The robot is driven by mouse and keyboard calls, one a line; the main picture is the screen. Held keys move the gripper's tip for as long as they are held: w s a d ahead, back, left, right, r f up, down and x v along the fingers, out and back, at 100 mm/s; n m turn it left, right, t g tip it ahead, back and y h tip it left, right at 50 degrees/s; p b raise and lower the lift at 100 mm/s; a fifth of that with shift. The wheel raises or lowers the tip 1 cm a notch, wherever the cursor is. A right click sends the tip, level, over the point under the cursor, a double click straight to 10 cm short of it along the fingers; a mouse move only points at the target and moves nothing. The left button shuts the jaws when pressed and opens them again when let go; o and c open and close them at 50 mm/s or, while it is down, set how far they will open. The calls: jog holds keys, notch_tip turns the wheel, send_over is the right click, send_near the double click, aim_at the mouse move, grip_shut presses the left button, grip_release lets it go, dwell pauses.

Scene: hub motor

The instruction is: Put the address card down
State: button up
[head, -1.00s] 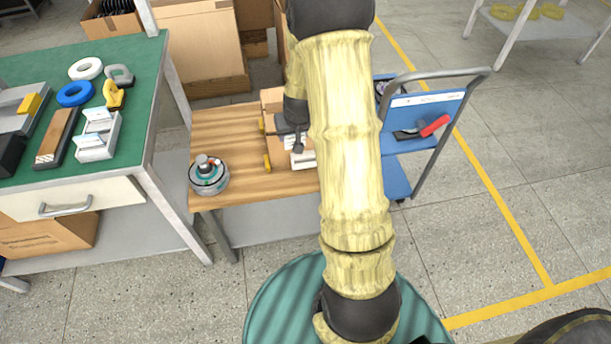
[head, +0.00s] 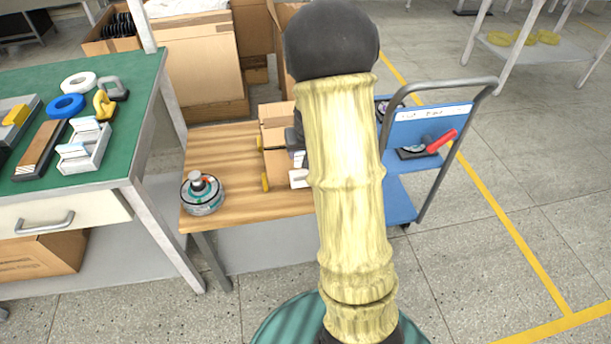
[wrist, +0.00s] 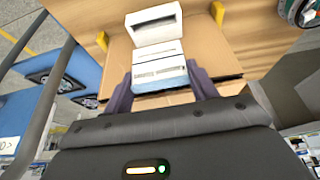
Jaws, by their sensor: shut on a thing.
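My gripper (wrist: 160,80) shows in the wrist view with its two dark fingers on either side of the address card (wrist: 158,70), a small white printed piece with a pale blue edge. The fingers are shut on it. The card is over the brown carton (wrist: 204,58); whether it touches the carton I cannot tell. A white block-like piece (wrist: 153,22) lies just beyond the card. In the head view my arm hides most of the gripper and card; the carton (head: 276,138) shows left of the arm on the wooden table (head: 228,150).
Yellow blocks (head: 265,182) stand at the carton's corners. A round hub motor (head: 202,195) sits at the table's left front. A blue cart (head: 400,200) stands right of the table. A green bench (head: 115,135) with parts is at the left.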

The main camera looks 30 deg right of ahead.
jog(key=shift+f, duration=1.2)
notch_tip(320, 180, down, 4)
jog(key=shift+f+b, duration=0.15)
jog(key=shift+b, duration=0.95)
jog(key=shift+w+f, duration=0.1)
jog(key=shift+f, duration=0.35)
jog(key=shift+r, duration=0.1)
jog(key=shift+s+a+f, duration=0.1)
jog(key=shift+s+f, duration=0.1)
jog(key=o, duration=0.9)
jog(key=shift+r, duration=0.1)
jog(key=shift+o, duration=0.2)
